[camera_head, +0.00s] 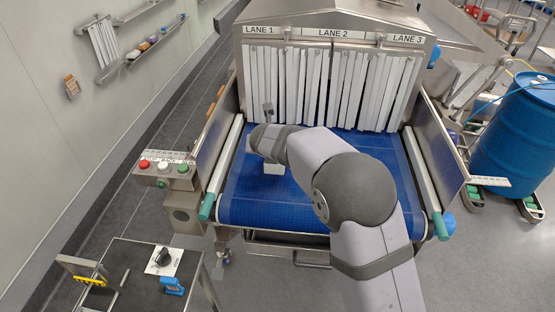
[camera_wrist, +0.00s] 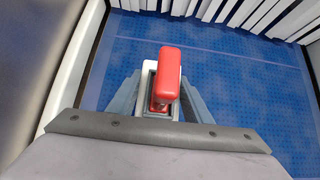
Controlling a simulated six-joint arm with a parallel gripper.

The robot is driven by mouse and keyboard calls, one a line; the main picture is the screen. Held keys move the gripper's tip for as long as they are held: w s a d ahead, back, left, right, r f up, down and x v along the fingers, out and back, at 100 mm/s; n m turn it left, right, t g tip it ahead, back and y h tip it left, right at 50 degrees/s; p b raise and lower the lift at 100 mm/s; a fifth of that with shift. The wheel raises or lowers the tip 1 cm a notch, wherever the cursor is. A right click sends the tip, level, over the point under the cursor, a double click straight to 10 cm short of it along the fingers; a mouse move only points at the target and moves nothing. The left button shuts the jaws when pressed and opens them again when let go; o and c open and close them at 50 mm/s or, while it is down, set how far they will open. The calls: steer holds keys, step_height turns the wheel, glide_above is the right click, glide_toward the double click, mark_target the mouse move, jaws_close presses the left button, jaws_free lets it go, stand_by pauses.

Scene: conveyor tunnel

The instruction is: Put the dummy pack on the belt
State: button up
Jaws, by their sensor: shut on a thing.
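The blue belt (camera_head: 260,200) runs from the front roller to the strip curtain; it also fills the wrist view (camera_wrist: 240,90). My gripper (camera_wrist: 160,98) is over the left part of the belt, in front of the lane 1 strips. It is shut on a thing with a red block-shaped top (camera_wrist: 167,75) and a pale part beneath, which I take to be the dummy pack. In the head view my arm hides most of it; a small white piece (camera_head: 274,169) shows below the wrist. I cannot tell whether it touches the belt.
White strips (camera_head: 330,90) hang under the signs LANE 1, LANE 2 and LANE 3. Pale side rails (camera_head: 223,160) flank the belt. A button panel (camera_head: 164,167) is at the left, a dark side table (camera_head: 130,280) at lower left, and a blue drum (camera_head: 515,135) at right.

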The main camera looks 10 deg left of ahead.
steer(key=shift+f+b, duration=0.3)
steer(key=shift+f, duration=1.5)
steer(key=shift+f, duration=0.1)
steer(key=o, duration=1.5)
steer(key=shift+f, duration=0.1)
steer(key=shift+r, duration=0.25)
steer(key=b+v, duration=0.2)
steer(key=v, duration=1)
steer(key=shift+f, duration=0.1)
